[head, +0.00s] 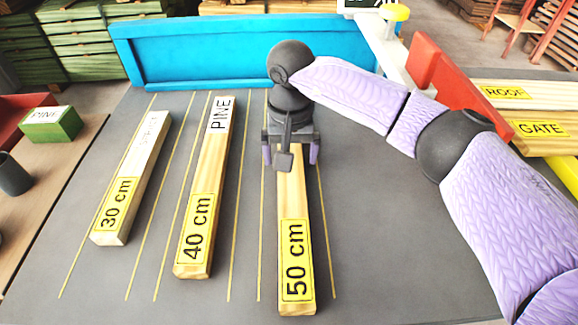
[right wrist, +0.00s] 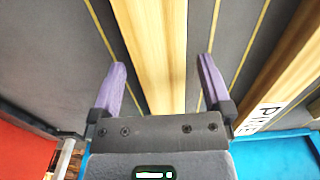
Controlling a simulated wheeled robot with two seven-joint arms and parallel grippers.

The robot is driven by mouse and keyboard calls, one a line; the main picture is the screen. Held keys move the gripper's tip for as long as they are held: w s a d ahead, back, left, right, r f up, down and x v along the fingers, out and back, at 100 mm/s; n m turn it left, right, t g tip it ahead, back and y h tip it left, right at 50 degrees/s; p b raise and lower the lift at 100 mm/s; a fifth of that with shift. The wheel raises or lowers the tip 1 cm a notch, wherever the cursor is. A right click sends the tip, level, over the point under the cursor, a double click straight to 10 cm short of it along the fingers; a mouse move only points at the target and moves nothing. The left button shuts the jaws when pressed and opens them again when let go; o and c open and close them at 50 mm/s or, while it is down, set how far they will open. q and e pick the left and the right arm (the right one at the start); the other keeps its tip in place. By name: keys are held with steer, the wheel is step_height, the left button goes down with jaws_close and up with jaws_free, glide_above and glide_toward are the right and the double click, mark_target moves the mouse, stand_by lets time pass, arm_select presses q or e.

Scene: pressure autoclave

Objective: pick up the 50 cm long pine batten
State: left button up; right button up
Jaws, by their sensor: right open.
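The 50 cm pine batten (head: 293,215) lies lengthwise on the grey table, its yellow "50 cm" label at the near end. My right gripper (head: 291,158) is above its far part, the fingers pointing down on either side. In the right wrist view the batten (right wrist: 161,50) runs between the two open purple fingers (right wrist: 161,85), with a gap on each side. Whether the fingertips reach down beside the wood is hard to tell. The batten's far end is hidden behind the gripper in the head view. My left gripper is not in view.
The 40 cm batten (head: 207,190) and 30 cm batten (head: 133,180) lie to the left, with clear table between. A blue panel (head: 230,55) stands along the back edge. A red block (head: 450,90) and boards labelled ROOF and GATE (head: 541,128) are at the right.

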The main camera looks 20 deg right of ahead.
steer(key=shift+f, duration=0.75)
steer(key=shift+r, duration=0.15)
jaws_close()
steer(key=shift+r, duration=0.1)
